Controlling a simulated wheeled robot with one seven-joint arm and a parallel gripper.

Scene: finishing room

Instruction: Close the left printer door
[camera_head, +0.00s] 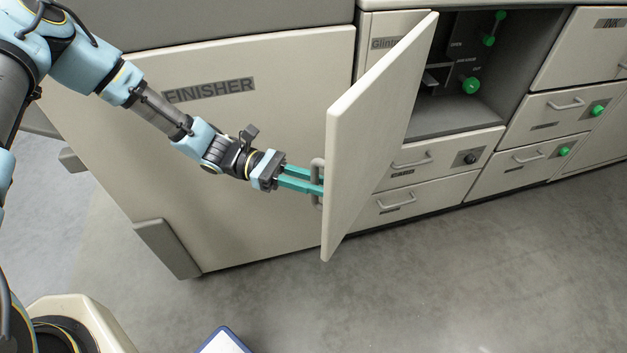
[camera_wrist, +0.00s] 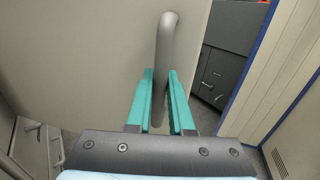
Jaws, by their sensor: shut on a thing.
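The left printer door (camera_head: 370,120) is a cream panel that stands open, swung out from the printer front toward the camera. Its grey bar handle (camera_head: 316,172) is on the door's left-facing side in the head view. My gripper (camera_head: 318,182) reaches in from the left, its teal fingers shut on the handle. In the wrist view the handle (camera_wrist: 165,60) runs up between the two teal fingers (camera_wrist: 160,100), with the door face (camera_wrist: 90,60) behind it. The door hides part of the printer front.
The open compartment (camera_head: 480,75) shows green knobs. Drawers (camera_head: 415,163) with handles sit below it. The large FINISHER cabinet (camera_head: 260,130) stands behind my arm. The grey floor (camera_head: 450,280) in front is clear. A blue-edged white object (camera_head: 225,342) shows at the bottom edge.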

